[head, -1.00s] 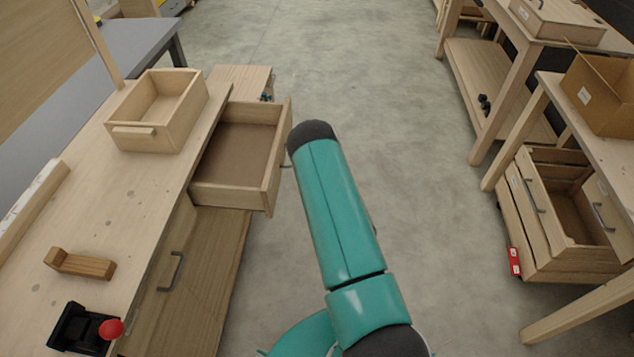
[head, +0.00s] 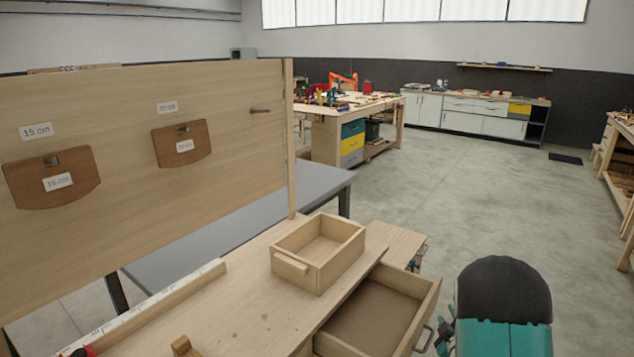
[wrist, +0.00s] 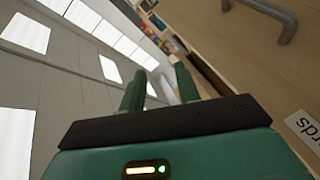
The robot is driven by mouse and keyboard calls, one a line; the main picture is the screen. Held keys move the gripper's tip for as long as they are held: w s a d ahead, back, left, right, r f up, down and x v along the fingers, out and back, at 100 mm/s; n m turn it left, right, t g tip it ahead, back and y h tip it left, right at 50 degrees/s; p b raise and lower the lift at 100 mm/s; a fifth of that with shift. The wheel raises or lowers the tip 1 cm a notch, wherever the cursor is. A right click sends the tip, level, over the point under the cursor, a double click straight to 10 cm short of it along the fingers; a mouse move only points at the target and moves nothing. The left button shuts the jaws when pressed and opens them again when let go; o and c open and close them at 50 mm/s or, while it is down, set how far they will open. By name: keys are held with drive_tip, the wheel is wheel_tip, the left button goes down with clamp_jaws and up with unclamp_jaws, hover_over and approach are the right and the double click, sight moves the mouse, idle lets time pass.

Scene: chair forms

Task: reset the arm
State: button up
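In the wrist view my gripper (wrist: 160,78) shows two green fingers standing apart, with nothing visible between them. Beyond them are the ceiling and a wooden surface, so the gripper appears tilted. In the head view a teal link of my arm with a dark rounded end (head: 503,295) rises at the lower right. My gripper cannot be made out for certain there.
A workbench (head: 225,318) at lower left bears an open wooden box (head: 318,275). A drawer (head: 428,312) stands pulled out beside my arm. An upright board (head: 225,130) holds two brown plaques (head: 52,178). A metal handle (wrist: 287,22) shows near my gripper. Open floor (head: 470,190) lies beyond.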

drive_tip(key=s+a+r+m+g, duration=0.3)
drive_tip(key=s+a+r, duration=0.2)
drive_tip(key=r, duration=0.3)
drive_tip(key=s+a+r+m+g, duration=0.2)
drive_tip(key=s+a+r+m, duration=0.25)
drive_tip(key=r, duration=0.45)
drive_tip(key=s+a+r+m+g+y, duration=0.1)
drive_tip(key=s+a, duration=0.4)
drive_tip(key=s, duration=0.7)
drive_tip(key=s+a+r+m+g+y, duration=0.1)
drive_tip(key=s+a+r+m+g, duration=0.1)
drive_tip(key=s, duration=1)
drive_tip(key=a+r+g, duration=0.1)
drive_tip(key=a+g, duration=0.1)
drive_tip(key=a, duration=0.1)
drive_tip(key=shift+s+r, duration=0.4)
